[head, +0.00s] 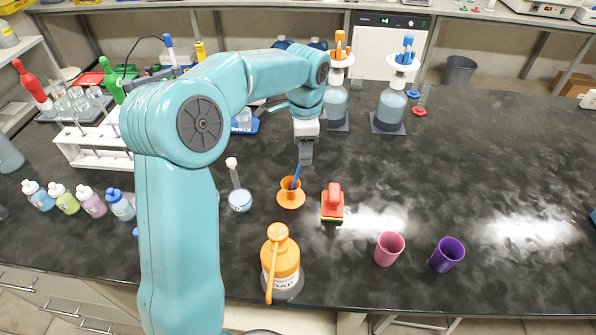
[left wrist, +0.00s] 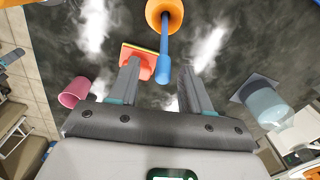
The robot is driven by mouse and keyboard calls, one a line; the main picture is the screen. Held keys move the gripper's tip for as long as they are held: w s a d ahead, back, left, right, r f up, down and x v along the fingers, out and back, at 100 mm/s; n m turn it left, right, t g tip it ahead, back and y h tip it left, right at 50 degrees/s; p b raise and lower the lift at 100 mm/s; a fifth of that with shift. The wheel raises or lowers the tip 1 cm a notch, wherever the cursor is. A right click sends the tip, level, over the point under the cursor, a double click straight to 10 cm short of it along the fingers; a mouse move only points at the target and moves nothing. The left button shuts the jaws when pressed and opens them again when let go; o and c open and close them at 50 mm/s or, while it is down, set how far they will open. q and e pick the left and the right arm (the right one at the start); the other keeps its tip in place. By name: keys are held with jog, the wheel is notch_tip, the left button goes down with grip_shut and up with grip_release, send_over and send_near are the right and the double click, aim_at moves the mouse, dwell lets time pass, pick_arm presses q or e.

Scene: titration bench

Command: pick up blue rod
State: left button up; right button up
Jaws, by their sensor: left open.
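The blue rod (head: 297,174) stands tilted in an orange holder (head: 291,200) with a wide round foot on the dark bench. My left gripper (head: 305,160) points down right above the holder, at the rod's upper end. In the left wrist view the blue rod (left wrist: 163,62) shows between the two open fingers of my left gripper (left wrist: 161,68), with a gap on both sides. The orange holder (left wrist: 172,9) is at the top edge of that view. Whether a finger touches the rod cannot be told. My right gripper is not in view.
A red-handled block (head: 333,203) lies just right of the holder. An orange-capped bottle (head: 281,262) stands in front. A round flask (head: 240,200) is to the left. Pink (head: 389,249) and purple (head: 447,254) cups stand at front right. The bench's right side is mostly clear.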

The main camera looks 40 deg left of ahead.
pick_arm(q)
send_over(297, 175)
jog(key=w, duration=0.2)
jog(key=f, duration=0.4)
jog(key=shift+s+d+f+p, duration=0.2)
jog(key=shift+s+d+p, duration=0.05)
jog(key=shift+d+p, duration=0.1)
jog(key=shift+f, duration=0.35)
jog(key=shift+s+d, duration=0.1)
jog(key=shift+c, duration=0.4)
grip_shut()
